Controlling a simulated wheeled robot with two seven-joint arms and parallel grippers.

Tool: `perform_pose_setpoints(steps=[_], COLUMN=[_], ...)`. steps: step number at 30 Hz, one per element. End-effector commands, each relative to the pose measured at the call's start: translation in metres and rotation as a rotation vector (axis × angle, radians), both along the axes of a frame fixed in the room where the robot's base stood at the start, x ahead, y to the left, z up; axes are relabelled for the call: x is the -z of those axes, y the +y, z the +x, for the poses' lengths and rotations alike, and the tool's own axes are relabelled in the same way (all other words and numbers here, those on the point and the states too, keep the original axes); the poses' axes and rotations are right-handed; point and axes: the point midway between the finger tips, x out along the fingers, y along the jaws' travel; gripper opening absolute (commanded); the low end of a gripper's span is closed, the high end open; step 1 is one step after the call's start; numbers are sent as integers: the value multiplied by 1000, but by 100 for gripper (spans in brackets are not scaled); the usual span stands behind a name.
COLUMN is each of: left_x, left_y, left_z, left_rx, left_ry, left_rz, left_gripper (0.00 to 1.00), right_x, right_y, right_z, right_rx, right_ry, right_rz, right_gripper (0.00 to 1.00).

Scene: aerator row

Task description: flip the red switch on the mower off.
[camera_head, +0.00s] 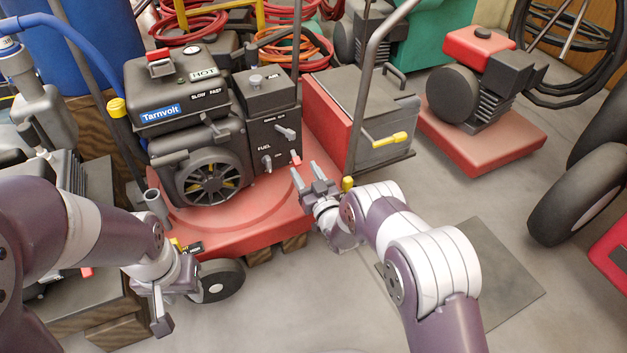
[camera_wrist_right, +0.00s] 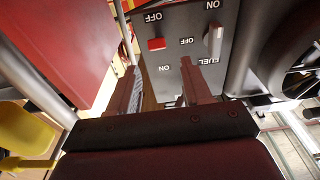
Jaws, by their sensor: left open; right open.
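The mower has a red deck (camera_head: 205,235) and a black engine labelled Tarnvolt (camera_head: 190,110). The red switch (camera_head: 296,161) sits low on the dark control panel at the engine's right; it also shows in the right wrist view (camera_wrist_right: 157,44), between an upside-down OFF and ON. Which way it is tipped is hard to tell. My right gripper (camera_head: 313,177) is open and empty just in front of the panel; its fingers (camera_wrist_right: 161,78) point at the switch, apart from it. My left gripper (camera_head: 161,312) is low by the mower's front wheel, away from the switch.
Beside the red switch is a grey fuel lever (camera_wrist_right: 214,42). A grey-and-red box with a yellow handle (camera_head: 388,140) stands right of the mower, with the handlebar tube (camera_head: 366,90) close by. A red-based engine (camera_head: 485,90) is farther right. Open floor lies at front right.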

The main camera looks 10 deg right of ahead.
Motion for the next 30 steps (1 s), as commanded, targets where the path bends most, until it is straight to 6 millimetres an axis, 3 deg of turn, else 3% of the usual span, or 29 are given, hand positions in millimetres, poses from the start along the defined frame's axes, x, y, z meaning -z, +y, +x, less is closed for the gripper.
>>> perform_pose_setpoints(steps=[1,3,9,12,30], left_x=[-21,-32,-51,-55,-54], left_y=[0,0,0,0,0], left_z=[0,0,0,0,0], left_rx=[0,0,0,0,0], left_ry=[-1,-1,-1,-1,0], left_rz=[0,0,0,0,0], left_gripper=[40,40,40,40,40], right_x=[-8,-6,3,6,13], right_y=[-5,-11,-25,-29,-29], right_z=[-14,-33,-75,-86,-89], right_rx=[1,2,1,1,1], right_ry=[6,5,4,2,18], right_rz=[-1,0,0,0,-6], right_gripper=[49,49,49,49,49])
